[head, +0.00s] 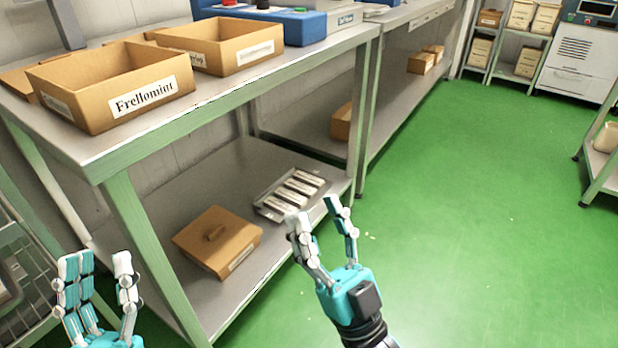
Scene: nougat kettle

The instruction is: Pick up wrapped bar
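Several pale wrapped bars (299,187) lie side by side in a shallow metal tray (262,203) on the lower shelf (205,187) of a steel table. My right gripper (318,213) is open and empty. In the picture its fingertips are just below and right of the tray, and I see no contact with the bars. My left gripper (99,261) is open and empty at the lower left, apart from the shelf items.
A lidded cardboard box (216,240) sits left of the tray on the shelf. The tabletop (85,142) above holds open cartons, one labelled "Frellomint" (142,98). The table's front leg (155,255) stands between my grippers in the picture. Green floor (480,220) is clear on the right.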

